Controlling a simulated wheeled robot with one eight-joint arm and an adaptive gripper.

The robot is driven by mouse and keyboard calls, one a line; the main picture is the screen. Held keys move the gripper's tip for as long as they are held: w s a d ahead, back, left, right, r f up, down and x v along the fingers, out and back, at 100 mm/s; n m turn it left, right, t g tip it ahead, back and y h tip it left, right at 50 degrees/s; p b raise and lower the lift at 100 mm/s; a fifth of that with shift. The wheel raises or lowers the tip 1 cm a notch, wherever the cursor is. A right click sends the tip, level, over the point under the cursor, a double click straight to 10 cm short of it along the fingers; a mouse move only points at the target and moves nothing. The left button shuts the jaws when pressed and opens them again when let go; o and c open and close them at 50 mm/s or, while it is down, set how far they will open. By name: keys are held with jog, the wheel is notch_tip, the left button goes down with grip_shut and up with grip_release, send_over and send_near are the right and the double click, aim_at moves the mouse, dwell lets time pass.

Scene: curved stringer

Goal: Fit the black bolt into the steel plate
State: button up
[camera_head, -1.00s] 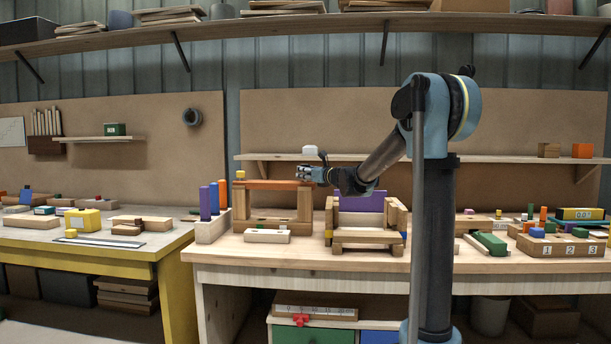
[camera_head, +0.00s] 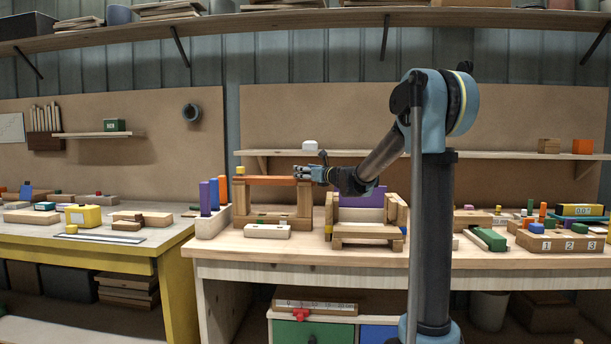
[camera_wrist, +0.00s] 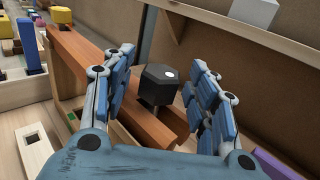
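The black bolt (camera_wrist: 159,84) has a hexagonal head with a white dot on top. In the wrist view it stands over the reddish-brown beam (camera_wrist: 92,72), its grey shank showing below the head. Whether the shank sits in the beam cannot be told. My gripper (camera_wrist: 165,80) is open, its two blue fingers on either side of the head with gaps. In the head view my gripper (camera_head: 304,172) is at the right end of the orange beam (camera_head: 262,181), which rests on wooden posts. The bolt is too small to tell there. I cannot make out a steel plate.
A pale block with square holes (camera_head: 267,231) lies in front of the beam's frame; it also shows in the wrist view (camera_wrist: 34,146). A wooden stand with a purple panel (camera_head: 362,209) is close on the right. A shelf (camera_head: 270,153) runs behind.

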jog(key=v, duration=1.2)
jog(key=shift+w+f, duration=0.1)
jog(key=s+d+f+n+g+h, duration=0.2)
jog(key=s+f+n+g, duration=0.1)
jog(key=s+f+n, duration=0.65)
jog(key=s+d+f+n+g+h, duration=0.15)
jog(key=s+f+n+g, duration=0.4)
jog(key=s, duration=0.75)
jog(key=s+d+f+n+g+h, duration=0.1)
jog(key=s+d+f+n+h, duration=0.3)
jog(key=s+d+f+n, duration=0.2)
jog(key=s+d+f+n+g+h, duration=0.2)
jog(key=s+d+f+n+h, duration=0.2)
jog(key=s+d+f+n, duration=0.3)
jog(key=s+d+f, duration=0.3)
jog(key=s+f, duration=0.3)
jog(key=s, duration=0.2)
jog(key=shift+s+d+f, duration=0.25)
jog(key=shift+d, duration=0.1)
